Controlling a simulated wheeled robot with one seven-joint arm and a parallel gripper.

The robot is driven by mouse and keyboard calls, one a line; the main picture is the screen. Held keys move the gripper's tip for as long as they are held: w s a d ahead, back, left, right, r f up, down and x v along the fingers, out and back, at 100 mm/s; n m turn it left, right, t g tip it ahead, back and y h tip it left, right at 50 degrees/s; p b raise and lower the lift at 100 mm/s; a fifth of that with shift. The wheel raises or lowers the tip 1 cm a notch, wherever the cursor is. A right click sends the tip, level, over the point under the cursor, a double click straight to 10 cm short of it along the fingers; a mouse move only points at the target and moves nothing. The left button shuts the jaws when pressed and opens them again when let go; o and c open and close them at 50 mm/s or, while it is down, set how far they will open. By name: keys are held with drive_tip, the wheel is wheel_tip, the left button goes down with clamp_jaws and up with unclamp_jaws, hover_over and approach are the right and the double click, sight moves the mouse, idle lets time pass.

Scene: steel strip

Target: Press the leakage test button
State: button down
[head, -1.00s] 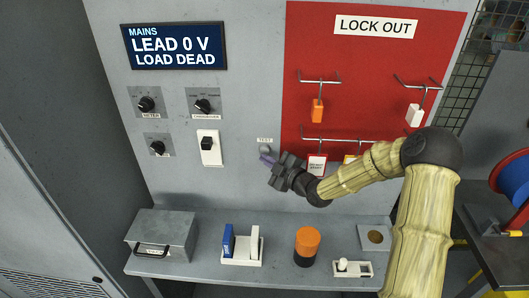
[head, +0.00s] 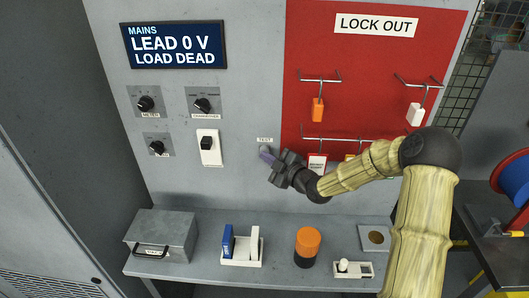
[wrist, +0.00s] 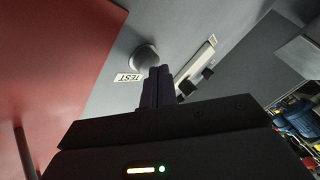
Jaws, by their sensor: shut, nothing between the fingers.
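The test button is a round grey knob on the grey panel, shown in the wrist view (wrist: 146,56) beside a white TEST label (wrist: 128,77). In the head view the TEST label (head: 265,139) shows just above my gripper (head: 265,154), and the fingers mostly cover the button. My gripper is shut and empty, its dark purple fingers pointing at the panel. In the wrist view the closed fingertips (wrist: 159,71) overlap the button's lower edge. I cannot tell whether they touch it. The display (head: 173,45) reads MAINS, LEAD 0 V, LOAD DEAD.
Rotary knobs (head: 146,104) and a black switch on a white plate (head: 208,147) are left of my gripper. The red lock-out board (head: 375,75) with hooks and tags is to the right. A shelf below holds a grey box (head: 160,236) and an orange-black cylinder (head: 307,246).

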drive_tip(key=shift+w, duration=0.45)
idle(0.6)
drive_tip(key=shift+s+b, duration=0.75)
drive_tip(key=shift+s, duration=0.25)
drive_tip(key=s+b, duration=0.2)
drive_tip(key=s, duration=0.3)
drive_tip(key=shift+a, duration=0.1)
idle(0.4)
idle(0.4)
